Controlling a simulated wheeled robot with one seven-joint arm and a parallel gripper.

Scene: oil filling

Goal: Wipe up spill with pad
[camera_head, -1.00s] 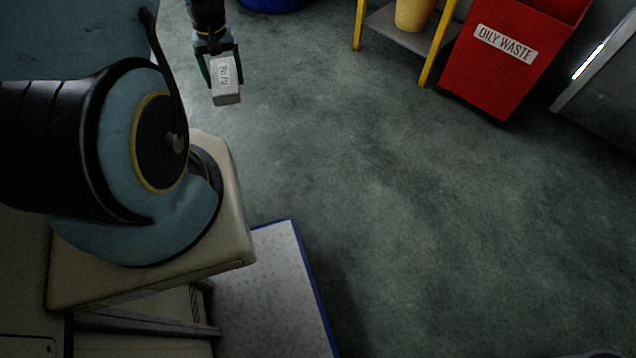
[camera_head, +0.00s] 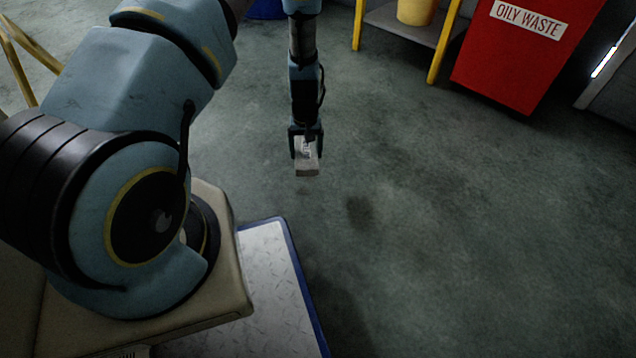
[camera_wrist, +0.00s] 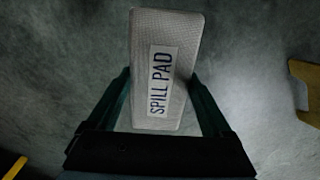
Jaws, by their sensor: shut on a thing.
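My gripper (camera_head: 306,143) is shut on a light grey spill pad (camera_head: 307,168), held above the floor in the middle of the head view. In the wrist view the pad (camera_wrist: 180,30) sits between the two dark green fingers, with a white label reading SPILL PAD facing the camera. A small dark patch (camera_head: 359,211) on the grey-green floor lies to the right of and nearer than the pad in the head view. It looks like a spill, but it may be a shadow. The pad looks apart from it.
A red OILY WASTE bin (camera_head: 522,50) stands at the back right. A yellow-legged stand (camera_head: 432,36) with a yellow container (camera_head: 416,10) is beside it. A blue-edged light plate (camera_head: 262,290) lies near my base. The floor between is open.

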